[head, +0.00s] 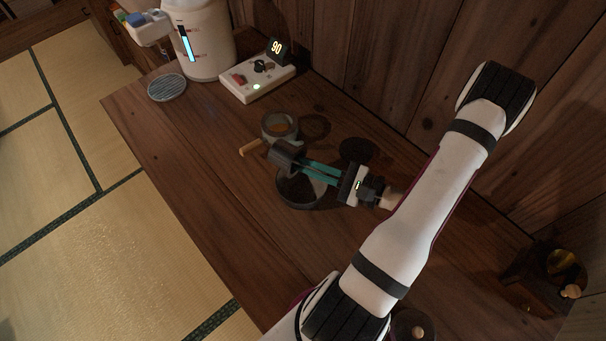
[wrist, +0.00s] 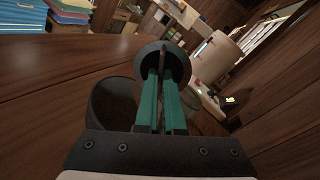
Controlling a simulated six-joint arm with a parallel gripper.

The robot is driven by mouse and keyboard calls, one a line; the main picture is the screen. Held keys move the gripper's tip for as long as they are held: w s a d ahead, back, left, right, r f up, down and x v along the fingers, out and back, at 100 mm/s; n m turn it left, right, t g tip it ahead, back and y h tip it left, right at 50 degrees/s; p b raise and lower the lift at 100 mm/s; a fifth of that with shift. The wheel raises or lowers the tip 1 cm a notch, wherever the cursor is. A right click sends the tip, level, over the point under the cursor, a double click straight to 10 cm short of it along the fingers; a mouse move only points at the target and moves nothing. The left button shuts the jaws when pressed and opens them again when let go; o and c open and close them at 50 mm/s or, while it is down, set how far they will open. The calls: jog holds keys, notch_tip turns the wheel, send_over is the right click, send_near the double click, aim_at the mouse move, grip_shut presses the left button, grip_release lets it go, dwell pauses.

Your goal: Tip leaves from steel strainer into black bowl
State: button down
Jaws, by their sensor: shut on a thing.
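My gripper (head: 309,168) has teal fingers, shut on the steel strainer (head: 286,153), a dark grey round cup. The strainer is tilted on its side above the far edge of the black bowl (head: 281,196), which stands on the wooden table. In the wrist view the strainer (wrist: 178,62) is at my fingertips (wrist: 161,80), with a thin upright part between them. The black bowl (wrist: 108,104) is below and left of the fingers there, partly hidden by my gripper. I cannot make out any leaves.
A grey pot (head: 268,130) with brownish contents and a wooden handle (head: 250,147) stands just behind the strainer. A dark round disc (head: 357,149) lies to the right. A white control box (head: 258,82), a large white container (head: 207,40) and a round grate (head: 167,88) are farther back. The table's left front is clear.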

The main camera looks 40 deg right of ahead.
jog(key=shift+s+f+t+y, duration=0.15)
jog(key=shift+f+t+y, duration=0.15)
jog(key=shift+t, duration=0.4)
dwell(0.4)
